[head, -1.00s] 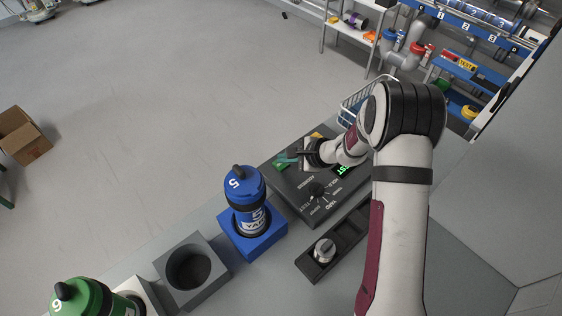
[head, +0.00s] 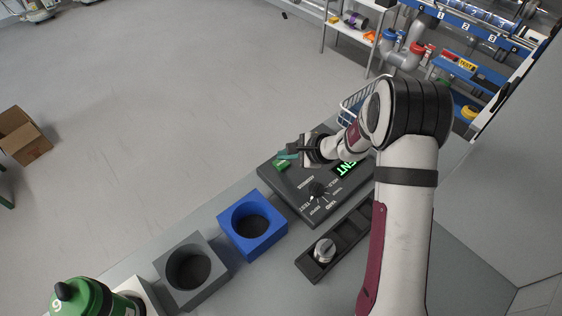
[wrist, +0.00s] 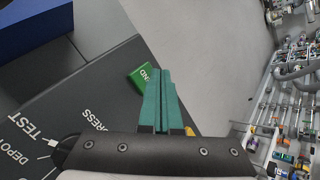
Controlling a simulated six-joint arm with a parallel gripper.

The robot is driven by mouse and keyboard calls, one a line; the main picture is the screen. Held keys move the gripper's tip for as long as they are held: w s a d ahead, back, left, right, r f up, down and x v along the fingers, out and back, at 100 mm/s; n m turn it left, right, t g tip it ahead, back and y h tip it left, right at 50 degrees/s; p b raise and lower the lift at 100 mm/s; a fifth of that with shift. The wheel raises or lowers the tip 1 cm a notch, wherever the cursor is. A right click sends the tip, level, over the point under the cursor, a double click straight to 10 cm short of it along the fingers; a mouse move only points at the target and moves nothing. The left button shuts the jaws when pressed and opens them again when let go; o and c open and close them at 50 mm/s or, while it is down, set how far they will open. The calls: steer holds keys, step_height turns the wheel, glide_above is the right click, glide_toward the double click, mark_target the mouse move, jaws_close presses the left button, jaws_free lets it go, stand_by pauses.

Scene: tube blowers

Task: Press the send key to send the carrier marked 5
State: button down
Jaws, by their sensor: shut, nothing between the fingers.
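The dark control panel (head: 302,204) lies on the bench and has a rotary knob (head: 318,189) and a lit green display (head: 346,168), partly hidden by my arm. The green send key (head: 282,165) is at the panel's far left edge. It also shows in the wrist view (wrist: 139,77), partly covered by my fingers. My gripper (head: 280,156) is shut and empty, its teal fingertips just above or beside the key; I cannot tell if they touch. The blue socket (head: 265,240) is empty. The carrier marked 5 is not in view.
A grey socket (head: 172,292) stands empty. A black tray (head: 311,267) holding a metal part lies in front of the panel. A wire basket (head: 350,106) is behind my arm.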

mark_target(285, 164)
steer(key=shift+r, duration=2.5)
steer(key=shift+s+r, duration=0.1)
steer(key=shift+r, duration=0.05)
steer(key=s+d+r+n+g+h, duration=0.15)
steer(key=s+r+n, duration=0.35)
steer(key=s, duration=0.7)
steer(key=s+d+r+n+g+h, duration=0.1)
steer(key=s+r+n+g, duration=0.2)
steer(key=s+r, duration=0.65)
steer(key=s+d+f+n+h, duration=0.1)
steer(key=s+d+f, duration=0.1)
steer(key=s, duration=0.5)
steer(key=s+d+f+n+h, duration=0.1)
steer(key=s+d+h, duration=0.1)
steer(key=s+d, duration=0.2)
steer(key=s, duration=0.2)
steer(key=shift+s+d+f+g, duration=0.2)
steer(key=shift+s+f+g, duration=0.15)
steer(key=shift+s+f, duration=0.05)
